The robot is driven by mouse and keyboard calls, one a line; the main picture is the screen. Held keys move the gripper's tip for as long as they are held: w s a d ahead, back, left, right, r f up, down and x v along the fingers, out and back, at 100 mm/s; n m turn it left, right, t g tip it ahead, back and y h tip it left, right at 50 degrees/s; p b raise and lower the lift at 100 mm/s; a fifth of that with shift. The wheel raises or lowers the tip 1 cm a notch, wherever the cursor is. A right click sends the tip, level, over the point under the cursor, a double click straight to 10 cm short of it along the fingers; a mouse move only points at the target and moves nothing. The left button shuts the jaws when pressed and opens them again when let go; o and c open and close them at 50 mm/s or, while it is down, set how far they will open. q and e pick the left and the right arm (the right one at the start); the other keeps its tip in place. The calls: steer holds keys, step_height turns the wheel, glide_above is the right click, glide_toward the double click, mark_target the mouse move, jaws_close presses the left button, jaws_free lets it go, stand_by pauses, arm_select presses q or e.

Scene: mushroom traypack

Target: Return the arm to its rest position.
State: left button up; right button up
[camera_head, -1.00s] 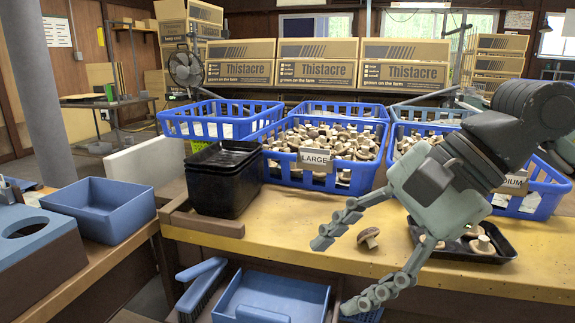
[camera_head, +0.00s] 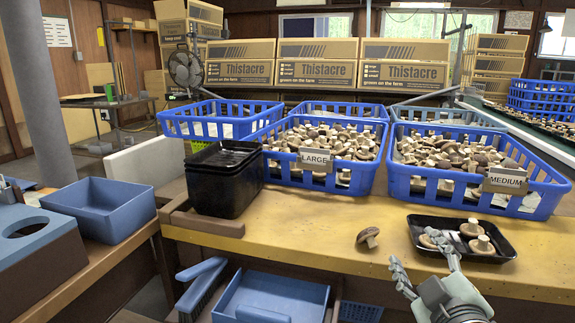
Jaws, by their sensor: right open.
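My right gripper (camera_head: 422,252) is low at the bottom right, in front of the black tray. Its fingers are spread apart with nothing between them, and one fingertip overlaps the tray in the picture. I cannot tell whether it touches the tray. The black tray (camera_head: 424,222) lies on the yellow bench and holds a few mushrooms (camera_head: 471,228). A loose mushroom (camera_head: 368,237) lies on the bench to the left of the tray. My left gripper is not in view.
Blue crates of mushrooms labelled LARGE (camera_head: 358,178) and MEDIUM (camera_head: 395,186) stand behind the tray. A stack of black trays (camera_head: 222,190) is at the left end of the bench (camera_head: 300,235). A blue bin (camera_head: 105,212) and a brush (camera_head: 205,285) are at the left.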

steer(key=s+d+f+m+g+h, duration=0.1)
steer(key=s+d+f+m+g, duration=0.1)
steer(key=s+f+g, duration=0.45)
steer(key=s+d+f+m+g+h, duration=0.1)
steer(key=s+d+f+m, duration=0.15)
steer(key=f, duration=0.75)
steer(key=s+f+m+g+y, duration=0.1)
steer(key=s+f+g, duration=0.2)
steer(key=s+f, duration=0.3)
steer(key=s+f+m+g, duration=0.2)
steer(key=s+f+g, duration=0.15)
steer(key=s, duration=0.45)
arm_select(q)
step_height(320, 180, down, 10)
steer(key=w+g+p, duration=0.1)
steer(key=p, duration=0.3)
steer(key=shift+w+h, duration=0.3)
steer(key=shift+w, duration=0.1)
arm_select(e)
steer(key=s+a+x, duration=0.1)
steer(key=x, duration=0.9)
steer(key=shift+s+a+f+y, duration=0.2)
steer(key=shift+s+f+y, duration=0.1)
steer(key=shift+f, duration=0.25)
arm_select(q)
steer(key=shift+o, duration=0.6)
arm_select(e)
steer(key=shift+o, duration=0.4)
steer(key=shift+n, duration=0.25)
